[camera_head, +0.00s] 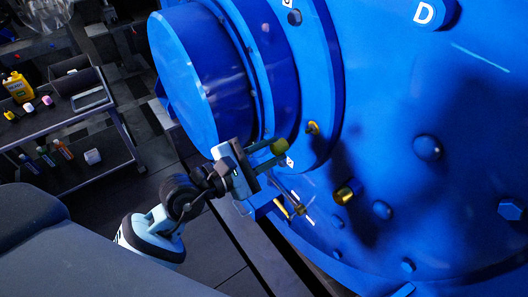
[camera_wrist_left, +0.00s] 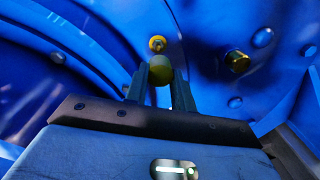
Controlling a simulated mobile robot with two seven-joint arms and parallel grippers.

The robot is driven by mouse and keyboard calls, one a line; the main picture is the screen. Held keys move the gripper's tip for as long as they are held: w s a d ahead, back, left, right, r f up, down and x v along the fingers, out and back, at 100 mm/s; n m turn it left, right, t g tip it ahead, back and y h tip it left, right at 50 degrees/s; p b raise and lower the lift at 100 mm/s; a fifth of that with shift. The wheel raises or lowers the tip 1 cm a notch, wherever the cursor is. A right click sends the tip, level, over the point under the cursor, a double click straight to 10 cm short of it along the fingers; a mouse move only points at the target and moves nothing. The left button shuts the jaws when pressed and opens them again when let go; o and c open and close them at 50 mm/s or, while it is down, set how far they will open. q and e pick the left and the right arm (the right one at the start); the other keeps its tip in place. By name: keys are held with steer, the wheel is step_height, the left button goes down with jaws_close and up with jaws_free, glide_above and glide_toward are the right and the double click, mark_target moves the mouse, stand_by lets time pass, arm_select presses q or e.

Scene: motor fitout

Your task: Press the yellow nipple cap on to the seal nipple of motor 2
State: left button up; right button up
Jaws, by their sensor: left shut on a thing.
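The yellow nipple cap (camera_head: 279,146) is a small, dull yellow cap at the end of my left gripper (camera_head: 271,151). In the left wrist view the cap (camera_wrist_left: 160,68) sits between the two fingertips, which are shut on it. A small brass nipple (camera_head: 313,128) sticks out of the blue motor (camera_head: 390,110), up and right of the cap in the head view. In the wrist view the nipple (camera_wrist_left: 157,43) shows just above the cap, with a gap between them in the picture. My right gripper is not in view.
A larger brass fitting (camera_head: 344,194) projects from the motor, right of the nipple; several blue bolt heads surround it. The motor's round blue end (camera_head: 195,85) rises close beside my left arm. A dark cart (camera_head: 70,115) with bottles and small caps stands at the left.

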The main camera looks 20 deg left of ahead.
mark_target(286, 143)
arm_select(q)
steer(key=shift+x, duration=2.2)
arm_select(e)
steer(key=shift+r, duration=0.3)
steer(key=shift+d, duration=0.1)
arm_select(q)
steer(key=shift+r+p, duration=0.1)
steer(key=shift+p, duration=0.65)
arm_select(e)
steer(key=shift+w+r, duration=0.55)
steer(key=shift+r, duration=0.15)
arm_select(q)
steer(key=shift+x, duration=1.55)
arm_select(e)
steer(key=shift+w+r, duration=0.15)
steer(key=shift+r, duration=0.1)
arm_select(q)
steer(key=o, duration=1)
steer(key=shift+w, duration=0.1)
steer(key=v, duration=0.8)
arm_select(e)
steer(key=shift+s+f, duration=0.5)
